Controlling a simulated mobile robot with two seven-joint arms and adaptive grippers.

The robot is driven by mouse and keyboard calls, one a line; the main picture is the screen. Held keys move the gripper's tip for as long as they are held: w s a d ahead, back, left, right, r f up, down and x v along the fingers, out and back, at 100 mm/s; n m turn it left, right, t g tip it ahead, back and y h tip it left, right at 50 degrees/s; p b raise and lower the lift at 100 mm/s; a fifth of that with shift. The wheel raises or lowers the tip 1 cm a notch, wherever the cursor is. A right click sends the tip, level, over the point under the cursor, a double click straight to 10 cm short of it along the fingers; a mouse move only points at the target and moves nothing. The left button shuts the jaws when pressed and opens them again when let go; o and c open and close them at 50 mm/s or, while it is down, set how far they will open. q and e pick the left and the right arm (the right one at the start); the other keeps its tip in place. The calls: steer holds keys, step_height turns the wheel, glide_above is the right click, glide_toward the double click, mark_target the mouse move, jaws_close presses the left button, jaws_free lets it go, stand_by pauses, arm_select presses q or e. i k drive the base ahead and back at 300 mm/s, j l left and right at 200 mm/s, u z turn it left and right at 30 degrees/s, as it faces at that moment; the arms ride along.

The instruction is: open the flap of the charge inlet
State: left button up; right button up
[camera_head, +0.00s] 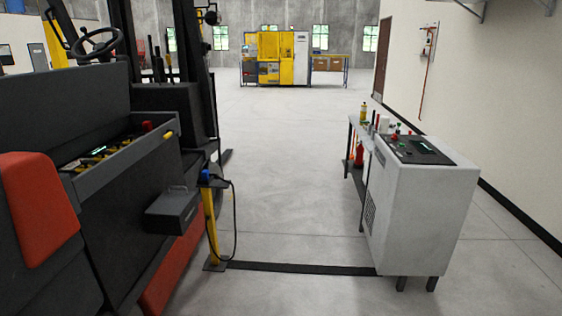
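A forklift (110,215) with dark grey and red body panels fills the left side. A dark grey box (172,210) sticks out from its side, low and facing the aisle; it looks like the charge inlet housing. Its top face looks closed, but I cannot make out the flap's edge or hinge. A yellow post (211,232) stands just right of the box, with a blue plug (206,176) at its top and a black cable (235,222) hanging in a loop. Neither of my grippers shows in this view.
A black floor strip (300,268) runs from the post's base to a grey cabinet (420,205) with a control panel on the right. A bench (355,135) with bottles stands behind it. Open concrete floor lies between forklift and cabinet. A yellow machine (275,58) stands far back.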

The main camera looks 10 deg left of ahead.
mark_target(170, 203)
steer(key=i+u, duration=0.2)
steer(key=i, duration=0.25)
steer(key=i+l+u, duration=0.15)
steer(key=i, duration=0.3)
steer(key=i+l+u, duration=0.2)
steer(key=i, duration=0.25)
